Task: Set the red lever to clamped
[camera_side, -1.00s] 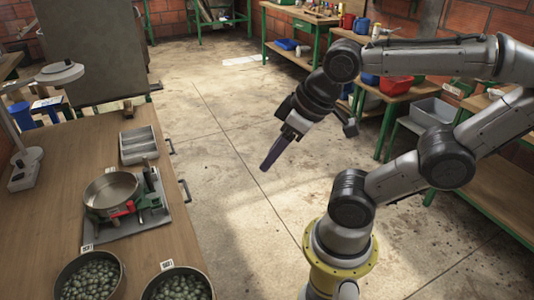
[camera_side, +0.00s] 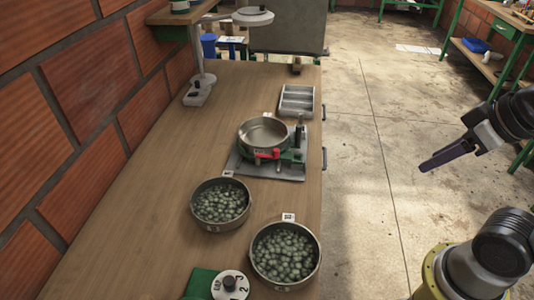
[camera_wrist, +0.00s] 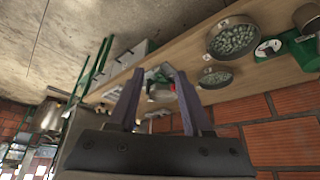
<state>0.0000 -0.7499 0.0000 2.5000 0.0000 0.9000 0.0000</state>
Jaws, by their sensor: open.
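The red lever (camera_side: 267,155) is a small red piece at the front of a green clamp fixture (camera_side: 291,157) on a grey base plate (camera_side: 262,172). A shallow metal pan (camera_side: 263,134) sits in the fixture. I cannot tell the lever's exact setting. My gripper (camera_side: 424,169) hangs over the floor, well to the right of the bench and apart from the lever. In the wrist view my gripper (camera_wrist: 158,75) has its two dark fingers spread with nothing between them; the red lever shows small beyond them.
Two pans of green beans, one (camera_side: 220,204) and another (camera_side: 285,252), stand in front of the fixture. A green dial box (camera_side: 215,284) is at the near edge. A slotted tray (camera_side: 297,100) and a lamp (camera_side: 203,70) stand behind. Brick wall (camera_side: 75,105) lies left.

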